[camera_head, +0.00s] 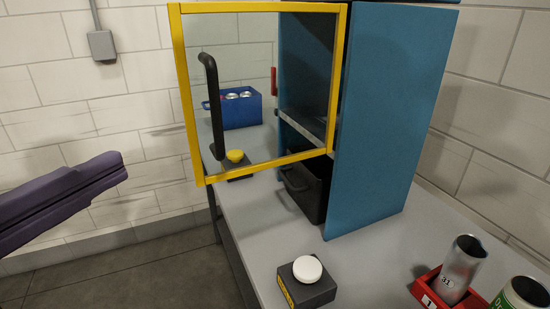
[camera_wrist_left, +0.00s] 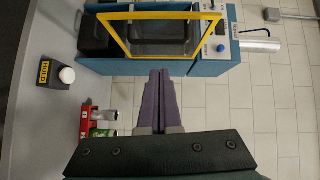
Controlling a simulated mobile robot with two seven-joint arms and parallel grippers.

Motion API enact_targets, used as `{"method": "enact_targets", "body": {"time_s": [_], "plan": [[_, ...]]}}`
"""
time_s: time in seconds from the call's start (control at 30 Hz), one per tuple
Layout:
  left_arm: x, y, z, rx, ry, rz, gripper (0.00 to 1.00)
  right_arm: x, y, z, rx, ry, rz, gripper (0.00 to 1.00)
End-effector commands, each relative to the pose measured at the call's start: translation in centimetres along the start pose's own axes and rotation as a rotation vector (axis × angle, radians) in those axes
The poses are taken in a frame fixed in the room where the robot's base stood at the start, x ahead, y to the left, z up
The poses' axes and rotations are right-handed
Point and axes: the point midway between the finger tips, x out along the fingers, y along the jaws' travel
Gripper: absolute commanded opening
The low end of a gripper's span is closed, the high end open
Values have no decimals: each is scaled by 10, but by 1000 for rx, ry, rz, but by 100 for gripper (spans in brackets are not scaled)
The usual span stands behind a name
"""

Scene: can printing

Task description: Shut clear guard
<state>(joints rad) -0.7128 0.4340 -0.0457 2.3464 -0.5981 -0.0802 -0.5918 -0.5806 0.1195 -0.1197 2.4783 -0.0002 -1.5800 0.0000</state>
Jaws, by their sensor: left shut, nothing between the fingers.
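The clear guard (camera_head: 188,90) is a transparent panel in a yellow frame with a black bar handle (camera_head: 213,105). In the head view it stands swung open, out to the left of the blue machine (camera_head: 375,115). In the left wrist view the guard's yellow frame (camera_wrist_left: 160,15) shows at the top, in front of the machine. My left gripper (camera_head: 118,160) is purple, shut and empty, to the left of the guard and apart from it. Its closed fingers (camera_wrist_left: 159,80) point toward the machine in the wrist view. My right gripper is not in view.
A red holder (camera_head: 428,292) with a metal can (camera_head: 458,270) and a green can (camera_head: 524,294) are at front right. Behind the guard are a blue crate (camera_head: 238,110) and a yellow button (camera_head: 235,156).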

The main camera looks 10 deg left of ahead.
Motion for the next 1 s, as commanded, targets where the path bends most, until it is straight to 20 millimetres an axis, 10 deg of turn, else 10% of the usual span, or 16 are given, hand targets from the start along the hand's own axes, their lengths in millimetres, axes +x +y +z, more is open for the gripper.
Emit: {"method": "enact_targets", "body": {"time_s": [0.37, 1.0], "plan": [[17, 6, -15, 87, 83, -40, 0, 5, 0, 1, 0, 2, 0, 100], [119, 3, -4, 83, 80, -35, 0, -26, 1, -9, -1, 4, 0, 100]]}}
